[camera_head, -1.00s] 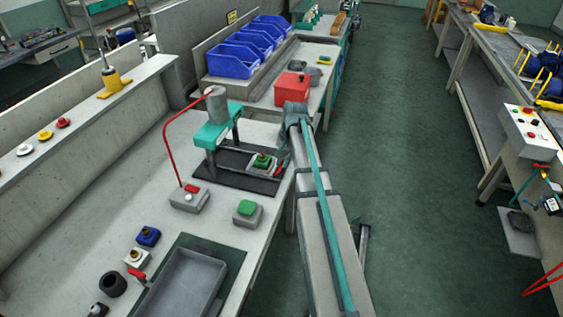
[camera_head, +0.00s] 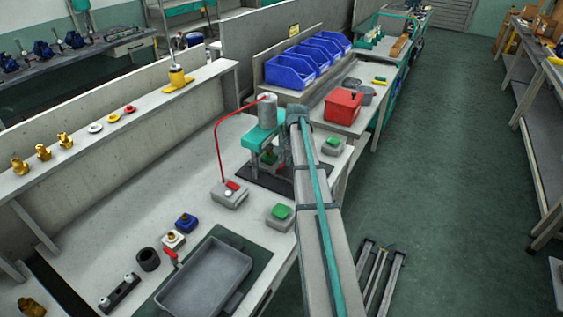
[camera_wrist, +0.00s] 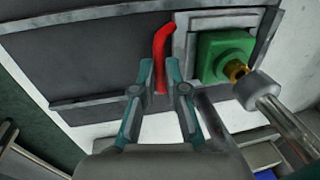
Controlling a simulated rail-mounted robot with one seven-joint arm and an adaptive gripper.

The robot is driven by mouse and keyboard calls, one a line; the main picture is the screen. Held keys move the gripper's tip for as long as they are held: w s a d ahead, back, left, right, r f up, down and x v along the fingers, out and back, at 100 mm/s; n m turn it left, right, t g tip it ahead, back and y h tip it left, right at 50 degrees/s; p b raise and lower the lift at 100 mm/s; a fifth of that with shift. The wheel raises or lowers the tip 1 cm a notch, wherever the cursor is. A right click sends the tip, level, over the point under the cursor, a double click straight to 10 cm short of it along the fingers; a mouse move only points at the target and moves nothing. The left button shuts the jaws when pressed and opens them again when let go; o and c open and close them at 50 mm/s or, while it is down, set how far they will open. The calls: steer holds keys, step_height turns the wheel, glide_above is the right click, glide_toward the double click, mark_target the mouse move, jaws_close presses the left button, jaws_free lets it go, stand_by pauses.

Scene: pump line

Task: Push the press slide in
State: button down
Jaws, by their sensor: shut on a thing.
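The press (camera_head: 266,136) has a teal frame and a grey cylinder on top, and stands on a black base plate (camera_head: 250,174). The press slide (camera_wrist: 187,48) is a light grey carriage carrying a green block (camera_wrist: 222,55) with a brass fitting (camera_wrist: 235,70). In the head view the green block (camera_head: 269,157) sits under the press frame. The wrist view shows the grey ram (camera_wrist: 258,88) close to the fitting. My gripper (camera_wrist: 160,72) is shut on the slide's red handle (camera_wrist: 160,48). My arm hides most of the gripper in the head view.
Another green-topped box (camera_head: 332,146) stands right of my arm. A grey tray (camera_head: 205,277) lies nearer. A red bin (camera_head: 343,106) stands behind.

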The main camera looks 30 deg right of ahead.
steer(key=shift+w+r, duration=0.1)
steer(key=shift+w, duration=0.15)
steer(key=c, duration=1.2)
jaws_free()
steer(key=shift+a, duration=0.1)
steer(key=shift+s+r, duration=0.1)
steer(key=shift+r, duration=0.2)
step_height(320, 180, up, 11)
steer(key=s+d, duration=0.1)
steer(key=shift+s, duration=0.4)
steer(key=shift+d+r, duration=0.1)
